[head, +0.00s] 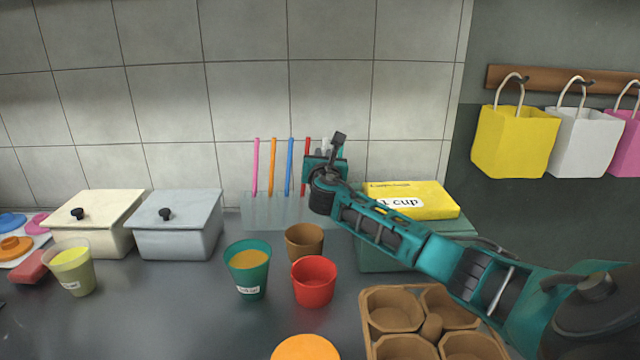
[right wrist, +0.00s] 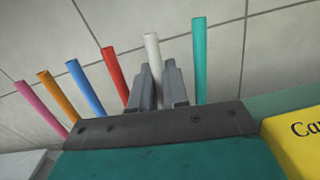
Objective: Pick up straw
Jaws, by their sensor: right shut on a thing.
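Several coloured straws stand upright in a clear rack against the tiled wall: pink (head: 256,165), orange (head: 273,165), blue (head: 290,165) and red (head: 307,150). The right wrist view also shows a white straw (right wrist: 152,48) and a teal straw (right wrist: 199,60). My right gripper (right wrist: 158,85) is at the rack, shut on the white straw, whose top sticks up between the fingertips. The straw's lower part is hidden by the gripper. In the head view my right gripper (head: 330,148) covers the rack's right end. My left gripper is out of view.
The straw rack (head: 265,212) stands behind a brown cup (head: 304,242), a red cup (head: 314,282) and a teal cup (head: 248,270). A yellow box (head: 425,197) lies right of it. Two lidded containers (head: 180,225) stand left. A brown cup carrier (head: 375,325) sits in front.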

